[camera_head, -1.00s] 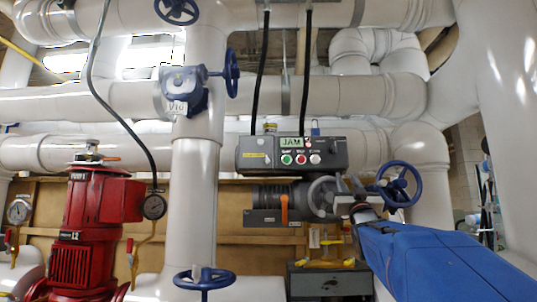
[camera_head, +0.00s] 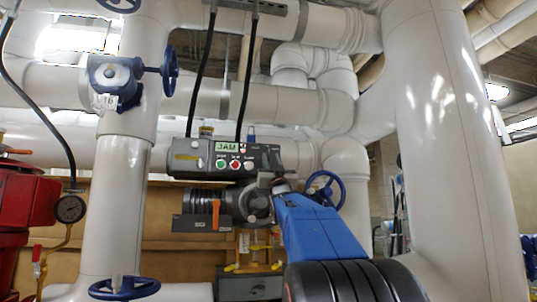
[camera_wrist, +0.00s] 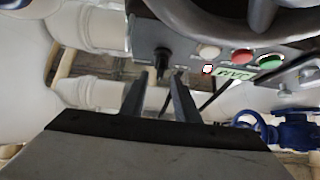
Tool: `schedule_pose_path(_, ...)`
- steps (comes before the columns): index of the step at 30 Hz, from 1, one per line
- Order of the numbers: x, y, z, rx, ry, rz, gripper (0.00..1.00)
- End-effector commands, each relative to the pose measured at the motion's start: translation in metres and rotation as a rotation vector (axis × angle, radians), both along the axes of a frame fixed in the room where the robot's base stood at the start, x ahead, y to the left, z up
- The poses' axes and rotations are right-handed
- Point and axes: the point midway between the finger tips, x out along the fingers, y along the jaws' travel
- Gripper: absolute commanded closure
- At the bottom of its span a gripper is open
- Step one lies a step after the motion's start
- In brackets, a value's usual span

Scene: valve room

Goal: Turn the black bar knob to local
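The black bar knob (camera_wrist: 162,58) shows in the wrist view on the grey control box (camera_wrist: 147,32), in a picture that looks upside down. My gripper (camera_wrist: 158,79) points toward it with two dark fingers spread apart. The knob appears in line with the gap between the fingertips; I cannot tell whether they touch it. No local marking is readable. In the head view the control box (camera_head: 190,163) hangs at the centre, and I cannot make out the knob there. My blue arm reaches up to the box's lower right side.
White (camera_wrist: 208,51), red (camera_wrist: 242,60) and green (camera_wrist: 270,62) buttons and a JAM label (camera_wrist: 237,74) sit beside the knob. A blue handwheel (camera_head: 325,190) is close to my arm. A thick white pipe (camera_head: 440,120) stands at the right.

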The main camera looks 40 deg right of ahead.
Motion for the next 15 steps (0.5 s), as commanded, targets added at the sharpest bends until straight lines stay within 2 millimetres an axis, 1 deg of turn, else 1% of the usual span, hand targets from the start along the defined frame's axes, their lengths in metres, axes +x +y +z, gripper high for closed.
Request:
schedule_pose_path(3,0.013,-0.007,0.014,-0.001,0.0,0.001,0.72)
schedule_pose_path(7,0.022,-0.013,0.025,-0.001,0.0,0.001,0.72)
schedule_pose_path(15,0.031,-0.019,0.037,0.0,0.0,0.0,0.72)
